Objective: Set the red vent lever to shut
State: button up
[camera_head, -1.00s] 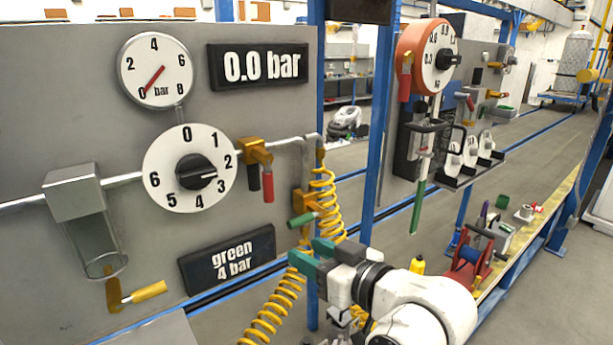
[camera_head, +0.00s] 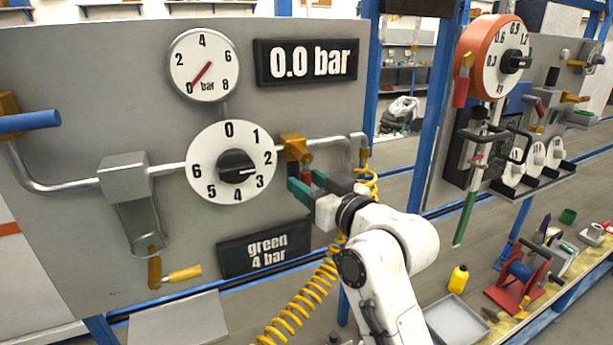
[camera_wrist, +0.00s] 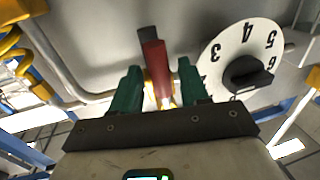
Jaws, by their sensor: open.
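A red lever (camera_head: 307,174) hangs down from the brass valve (camera_head: 294,147) on the grey panel, right of the numbered dial; I take it for the vent lever. In the wrist view the red lever (camera_wrist: 157,72) stands between the two green fingers, with a dark handle (camera_wrist: 147,37) just behind it. My gripper (camera_head: 306,187) is open at the lever, its green fingers spread; it also shows in the wrist view (camera_wrist: 158,88). A gap shows on both sides of the lever. In the head view my fingers hide the lever's lower part.
The dial (camera_head: 231,162) has its black knob pointing between 2 and 3. The gauge (camera_head: 204,66) and display (camera_head: 306,62) read 0 bar. A sign (camera_head: 265,249) says green 4 bar. A yellow coiled hose (camera_head: 305,297) hangs beside my arm. Another red lever (camera_head: 461,88) is farther right.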

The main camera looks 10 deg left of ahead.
jog(key=shift+w+a, duration=0.4)
jog(key=shift+a, duration=0.05)
grip_shut()
dwell(0.4)
